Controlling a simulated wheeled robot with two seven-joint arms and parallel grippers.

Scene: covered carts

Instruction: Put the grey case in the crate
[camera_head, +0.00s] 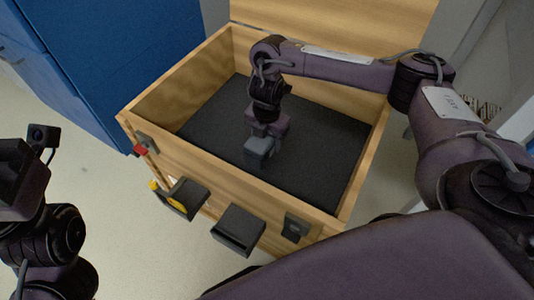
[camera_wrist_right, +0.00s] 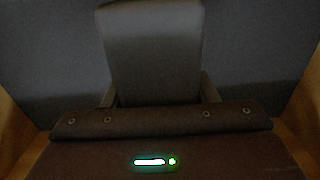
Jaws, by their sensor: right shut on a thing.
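The crate (camera_head: 190,161) is an open wooden box with a dark floor, in the middle of the head view. My right gripper (camera_head: 262,140) reaches down inside it, pointing at the floor. It is shut on the grey case (camera_head: 258,150), a small grey block. In the right wrist view the grey case (camera_wrist_right: 152,50) sits between the two fingers of the right gripper (camera_wrist_right: 160,95). I cannot tell whether the case touches the crate floor. My left arm shows at the left edge of the head view; its fingertips are not visible.
A raised wooden lid (camera_head: 340,22) stands at the crate's back. Dark holders (camera_head: 238,230) are fixed along its front, one with a yellow item (camera_head: 178,205). A red piece (camera_head: 140,149) is at the front left corner. A blue cabinet (camera_head: 120,60) stands left. The crate floor around the case is clear.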

